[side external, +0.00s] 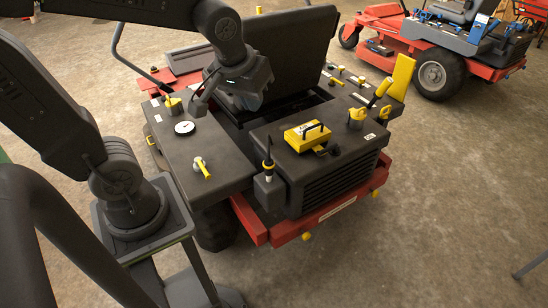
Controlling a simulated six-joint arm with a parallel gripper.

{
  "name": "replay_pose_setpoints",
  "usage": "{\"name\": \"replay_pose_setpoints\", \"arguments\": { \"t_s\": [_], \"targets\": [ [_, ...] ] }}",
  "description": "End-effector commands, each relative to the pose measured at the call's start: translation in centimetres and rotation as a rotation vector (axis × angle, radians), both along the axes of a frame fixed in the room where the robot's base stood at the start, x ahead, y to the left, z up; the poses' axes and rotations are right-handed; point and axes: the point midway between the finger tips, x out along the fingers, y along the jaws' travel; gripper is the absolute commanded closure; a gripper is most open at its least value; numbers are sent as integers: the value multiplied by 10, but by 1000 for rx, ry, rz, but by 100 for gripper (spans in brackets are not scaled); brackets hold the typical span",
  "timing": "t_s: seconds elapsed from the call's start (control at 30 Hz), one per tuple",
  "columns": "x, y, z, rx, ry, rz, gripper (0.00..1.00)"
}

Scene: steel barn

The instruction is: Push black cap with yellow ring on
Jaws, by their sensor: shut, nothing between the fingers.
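A slim black piece with a yellow ring (268,164) stands upright on a small dark box at the mower's near corner; it may be the black cap, but it is too small to be sure. A yellow cap (173,103) sits on the left dark panel. I cannot tell whether the tips touch the panel. Another yellow cap (356,117) sits on the right side.
The panel also bears a round white gauge (184,128) and a yellow-handled valve (202,168). A yellow box with a black handle (307,136) sits on the engine cover (335,160). The raised seat back (290,45) stands behind my gripper. A second red mower (435,50) is farther off.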

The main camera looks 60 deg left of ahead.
Motion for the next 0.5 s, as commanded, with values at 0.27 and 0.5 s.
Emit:
{"name": "replay_pose_setpoints", "arguments": {
  "t_s": [0.27, 0.5],
  "targets": [
    [61, 33, -46, -34, 68, 385, 100],
    [102, 64, -104, -42, 96, 709, 100]
  ]
}}
